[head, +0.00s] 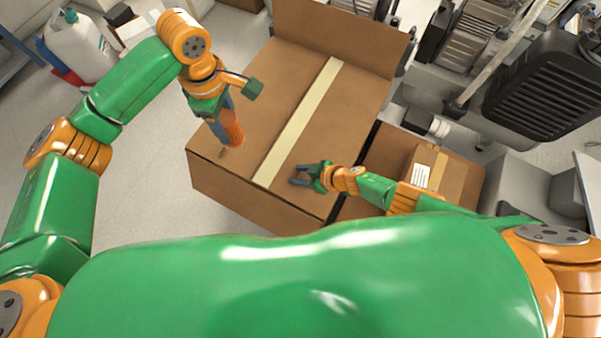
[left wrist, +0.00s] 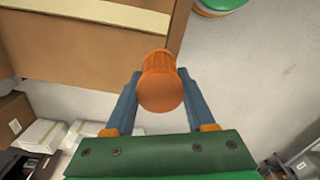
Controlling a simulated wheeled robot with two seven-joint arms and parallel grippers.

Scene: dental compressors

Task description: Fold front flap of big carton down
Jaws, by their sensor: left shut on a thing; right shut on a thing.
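The big brown carton (head: 290,110) lies below my arms, its top covered and a pale tape strip (head: 300,125) running along it. One flap (head: 340,35) stands up at the far end. I cannot make out a separate front flap at the near edge. My left gripper (head: 228,128) is over the carton's left part, shut on an orange cylindrical thing (head: 234,127). This thing (left wrist: 160,85) also shows between the fingers in the left wrist view. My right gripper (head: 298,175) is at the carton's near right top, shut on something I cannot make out.
A smaller carton (head: 440,168) with a label sits to the right. Dark compressor machines (head: 545,85) stand at the right. Bare floor (head: 140,190) lies left of the big carton.

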